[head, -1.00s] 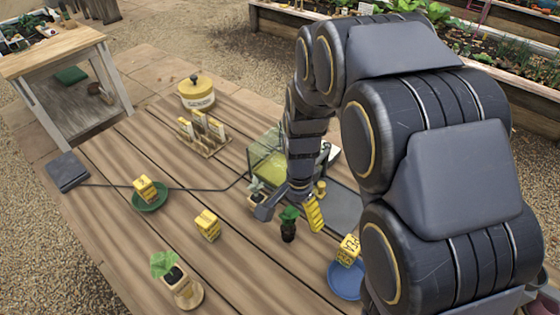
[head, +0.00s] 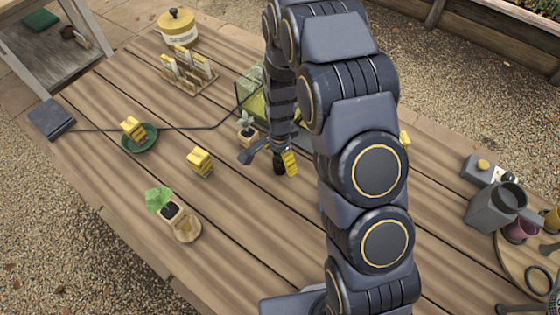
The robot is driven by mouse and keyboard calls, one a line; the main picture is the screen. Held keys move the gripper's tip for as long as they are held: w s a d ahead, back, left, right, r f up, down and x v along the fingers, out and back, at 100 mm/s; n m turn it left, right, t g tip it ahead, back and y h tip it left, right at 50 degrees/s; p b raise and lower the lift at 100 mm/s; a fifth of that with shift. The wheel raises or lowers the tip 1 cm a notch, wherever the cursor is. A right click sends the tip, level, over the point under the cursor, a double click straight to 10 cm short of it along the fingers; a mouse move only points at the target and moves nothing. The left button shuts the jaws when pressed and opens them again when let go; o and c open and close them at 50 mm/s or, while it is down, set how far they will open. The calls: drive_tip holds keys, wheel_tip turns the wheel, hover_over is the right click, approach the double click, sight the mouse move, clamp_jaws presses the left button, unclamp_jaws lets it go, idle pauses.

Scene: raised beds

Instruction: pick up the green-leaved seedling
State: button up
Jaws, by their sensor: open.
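A pale grey-green seedling (head: 246,122) in a small pot stands near the table's middle. My gripper (head: 269,158) is open, pointing down, just right of and nearer than the pale seedling. A dark pot (head: 279,165) shows between its fingers; its plant is hidden behind the gripper. I cannot tell whether the fingers touch it.
Yellow blocks stand on the green saucer (head: 152,143) and on bare wood (head: 200,163). A rack of packets (head: 190,72), a yellow lidded pot (head: 178,27) and a glass box (head: 247,92) are farther back. A grey watering can (head: 497,208) is right. The table's front middle is clear.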

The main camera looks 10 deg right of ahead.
drive_tip(key=shift+f, duration=0.45)
drive_tip(key=c, duration=1)
drive_tip(key=shift+r, duration=0.2)
